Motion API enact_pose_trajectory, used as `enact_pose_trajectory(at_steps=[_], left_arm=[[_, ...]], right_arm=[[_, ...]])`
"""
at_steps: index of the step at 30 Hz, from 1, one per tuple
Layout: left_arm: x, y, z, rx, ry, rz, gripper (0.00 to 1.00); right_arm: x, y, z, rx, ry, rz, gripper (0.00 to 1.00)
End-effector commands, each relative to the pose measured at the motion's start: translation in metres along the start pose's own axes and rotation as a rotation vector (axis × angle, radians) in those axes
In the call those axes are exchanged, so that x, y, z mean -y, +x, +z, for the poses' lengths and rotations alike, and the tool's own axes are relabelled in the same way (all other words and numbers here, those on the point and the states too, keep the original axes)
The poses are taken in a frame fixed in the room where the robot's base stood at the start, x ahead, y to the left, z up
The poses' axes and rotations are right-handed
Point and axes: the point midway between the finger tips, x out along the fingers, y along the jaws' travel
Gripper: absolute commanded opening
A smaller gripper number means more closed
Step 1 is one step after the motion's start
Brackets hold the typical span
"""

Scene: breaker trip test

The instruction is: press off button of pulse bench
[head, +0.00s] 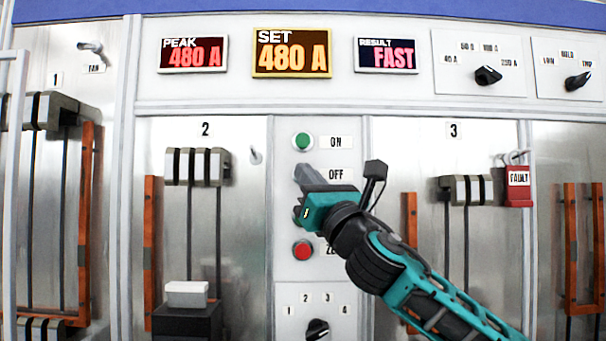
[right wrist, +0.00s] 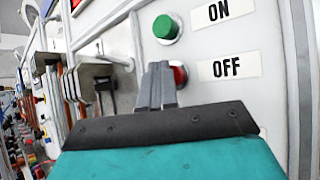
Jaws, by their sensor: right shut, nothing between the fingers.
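The pulse bench panel (head: 285,265) carries a column of buttons. The green ON button (head: 303,141) is at the top and also shows in the right wrist view (right wrist: 166,28). The OFF label (head: 338,174) is below it. The red OFF button (right wrist: 180,75) shows partly behind my fingers in the right wrist view and is hidden in the head view. My right gripper (head: 300,174) is shut and empty, its fingertips at the OFF button. I cannot tell whether they touch it. My left gripper is not in view.
A red button (head: 303,250) sits lower on the panel, and another between is mostly covered by my gripper. A selector knob (head: 318,328) is at the bottom. Displays (head: 292,53) read SET 480 A and FAST. A red FAULT lock (head: 518,185) hangs right.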

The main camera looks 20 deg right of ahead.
Motion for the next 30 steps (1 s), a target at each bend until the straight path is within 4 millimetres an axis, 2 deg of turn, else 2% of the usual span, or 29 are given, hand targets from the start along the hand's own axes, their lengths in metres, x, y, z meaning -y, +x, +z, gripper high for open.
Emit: enact_pose_trajectory(at_steps=[11, 21, 30], left_arm=[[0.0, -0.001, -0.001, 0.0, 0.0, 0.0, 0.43], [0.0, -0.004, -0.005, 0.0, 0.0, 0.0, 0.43], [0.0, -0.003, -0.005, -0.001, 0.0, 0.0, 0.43]], right_arm=[[0.0, 0.0, 0.001, 0.0, 0.0, -0.001, 0.0], [-0.008, -0.012, 0.008, -0.001, 0.0, -0.001, 0.0], [-0.009, -0.013, 0.008, -0.001, 0.0, -0.001, 0.0]])
